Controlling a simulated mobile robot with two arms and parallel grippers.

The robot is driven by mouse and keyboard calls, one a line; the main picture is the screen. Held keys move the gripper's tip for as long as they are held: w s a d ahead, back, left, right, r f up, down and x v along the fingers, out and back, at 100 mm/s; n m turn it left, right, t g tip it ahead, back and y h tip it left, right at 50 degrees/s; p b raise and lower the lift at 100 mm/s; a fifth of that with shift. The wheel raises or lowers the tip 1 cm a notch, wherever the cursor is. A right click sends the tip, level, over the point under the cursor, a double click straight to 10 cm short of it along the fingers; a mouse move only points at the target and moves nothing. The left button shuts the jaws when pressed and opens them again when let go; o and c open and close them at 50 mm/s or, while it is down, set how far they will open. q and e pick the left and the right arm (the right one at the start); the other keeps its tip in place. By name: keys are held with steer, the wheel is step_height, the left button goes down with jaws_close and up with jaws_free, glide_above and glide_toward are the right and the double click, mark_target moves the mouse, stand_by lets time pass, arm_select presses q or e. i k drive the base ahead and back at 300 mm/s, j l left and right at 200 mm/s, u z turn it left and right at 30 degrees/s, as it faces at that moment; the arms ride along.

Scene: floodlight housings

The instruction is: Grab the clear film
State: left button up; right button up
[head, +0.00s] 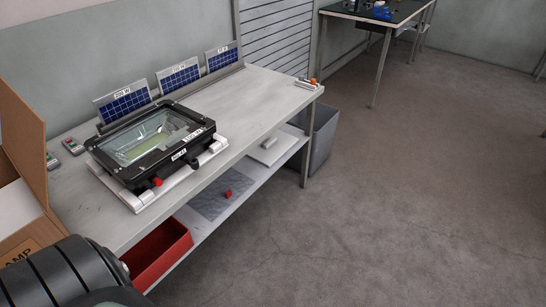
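A black floodlight housing (150,148) lies on a white base plate on the grey workbench. Its face is a clear, shiny pane (157,134) with a pale greenish area under it. I cannot tell whether a separate clear film lies over this pane. White labels sit on the front rim, and a red knob-like part (157,182) shows at the near corner. Neither of my grippers is in view. A dark ribbed part at the lower left looks like my own arm.
An open cardboard box (22,165) is at the left. A red bin (158,252) is on the lower shelf; a grey bin (322,138) stands beyond. The floor at right is free.

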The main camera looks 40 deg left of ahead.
mark_target(210, 202)
steer(key=i+l+u, duration=0.2)
steer(key=i, duration=0.35)
steer(key=i+u, duration=0.2)
steer(key=i, duration=0.3)
